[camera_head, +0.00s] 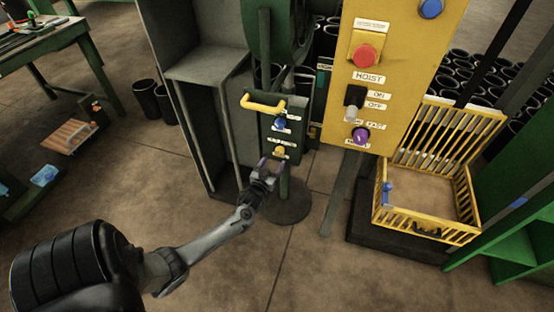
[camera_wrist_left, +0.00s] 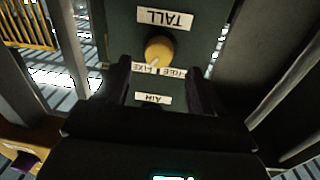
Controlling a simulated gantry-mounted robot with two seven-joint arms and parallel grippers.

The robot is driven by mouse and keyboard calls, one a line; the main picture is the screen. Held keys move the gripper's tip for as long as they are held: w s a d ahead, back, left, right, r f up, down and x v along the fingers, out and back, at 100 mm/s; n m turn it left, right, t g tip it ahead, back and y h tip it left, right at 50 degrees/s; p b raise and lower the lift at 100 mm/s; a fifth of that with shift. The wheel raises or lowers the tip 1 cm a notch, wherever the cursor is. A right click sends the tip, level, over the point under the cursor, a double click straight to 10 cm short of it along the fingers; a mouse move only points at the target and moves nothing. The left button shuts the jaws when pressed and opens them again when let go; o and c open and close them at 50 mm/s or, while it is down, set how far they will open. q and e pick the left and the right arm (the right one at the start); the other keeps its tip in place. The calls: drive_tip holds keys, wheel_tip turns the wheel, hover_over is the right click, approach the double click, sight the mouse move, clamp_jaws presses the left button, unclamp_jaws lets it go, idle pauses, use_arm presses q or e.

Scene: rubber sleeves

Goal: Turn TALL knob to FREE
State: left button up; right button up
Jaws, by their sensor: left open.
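The TALL knob is a small yellow round knob (camera_head: 279,152) on the lower part of a dark green panel (camera_head: 268,133). In the left wrist view the yellow knob (camera_wrist_left: 159,49) appears upside down, with a TALL label (camera_wrist_left: 165,18) above it and two small position labels below it. One appears to read FREE (camera_wrist_left: 180,72). A pale mark on the knob points down and slightly left in that view. My left gripper (camera_head: 267,168) is open just below and in front of the knob. Its fingers (camera_wrist_left: 158,82) are apart, with the knob beyond them, apparently untouched. My right gripper is not in view.
A blue knob (camera_head: 279,124) and a yellow handle (camera_head: 263,104) sit above on the same panel. A yellow hoist panel (camera_head: 393,70) with a red button (camera_head: 365,56) stands to the right. A grey cabinet (camera_head: 205,110) is close on the left.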

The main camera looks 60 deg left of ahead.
sight(278, 154)
use_arm(q)
drive_tip(key=b+x, duration=0.1)
drive_tip(key=x, duration=0.2)
drive_tip(key=shift+w+a+f, duration=0.1)
drive_tip(key=shift+w+a, duration=0.05)
drive_tip(key=shift+w, duration=0.15)
drive_tip(key=shift+w+a+b, duration=0.35)
drive_tip(key=shift+w+b, duration=0.1)
drive_tip(key=shift+w, duration=0.05)
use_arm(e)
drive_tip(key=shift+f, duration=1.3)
use_arm(q)
drive_tip(key=c, duration=1.1)
drive_tip(key=shift+o, duration=0.2)
